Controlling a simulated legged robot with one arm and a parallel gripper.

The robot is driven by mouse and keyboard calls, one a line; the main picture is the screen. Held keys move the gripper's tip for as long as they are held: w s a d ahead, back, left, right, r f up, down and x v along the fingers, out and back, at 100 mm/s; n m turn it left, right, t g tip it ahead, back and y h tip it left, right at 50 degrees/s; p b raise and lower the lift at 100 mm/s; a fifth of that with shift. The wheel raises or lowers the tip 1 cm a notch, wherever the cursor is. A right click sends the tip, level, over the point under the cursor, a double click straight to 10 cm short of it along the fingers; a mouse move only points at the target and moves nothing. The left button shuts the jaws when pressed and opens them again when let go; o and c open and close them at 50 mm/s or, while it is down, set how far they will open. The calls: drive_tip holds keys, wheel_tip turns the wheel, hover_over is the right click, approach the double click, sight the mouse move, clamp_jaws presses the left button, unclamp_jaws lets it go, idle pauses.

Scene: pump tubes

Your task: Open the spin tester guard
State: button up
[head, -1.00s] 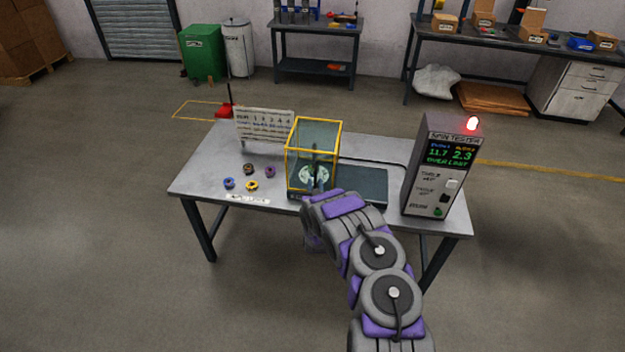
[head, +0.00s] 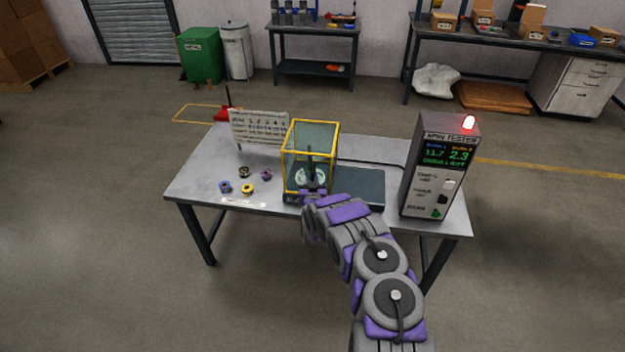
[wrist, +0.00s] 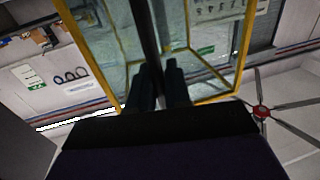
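The spin tester guard (head: 296,160) is a clear box with yellow edges, standing down on the table over a round pale part (head: 309,177). A dark upright bar (head: 309,160) shows at its front. My gripper reaches the guard's front from the near side; its fingers are mostly hidden by my arm in the head view. In the wrist view, my gripper (wrist: 160,80) has two dark fingers side by side, with the dark bar (wrist: 146,25) running down to the gap between them. The yellow frame (wrist: 240,60) surrounds them. I cannot tell whether the fingers press on the bar.
The spin tester console (head: 437,165), with a lit red lamp, stands at the table's right. A dark plate (head: 358,187) lies right of the guard. Several coloured rings (head: 247,188) and an upright white board (head: 260,130) are on the left.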

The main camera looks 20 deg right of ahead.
drive_tip(key=shift+a, duration=0.2)
drive_tip(key=shift+c, duration=0.7)
drive_tip(key=shift+w+a, duration=0.1)
drive_tip(key=shift+a, duration=0.35)
clamp_jaws()
drive_tip(key=shift+d, duration=0.1)
drive_tip(key=shift+d, duration=0.2)
drive_tip(key=s+d, duration=0.6)
drive_tip(key=d, duration=0.3)
drive_tip(key=s+d, duration=0.7)
drive_tip(key=d, duration=0.2)
drive_tip(key=shift+d, duration=0.4)
drive_tip(key=shift+o, duration=2.4)
unclamp_jaws()
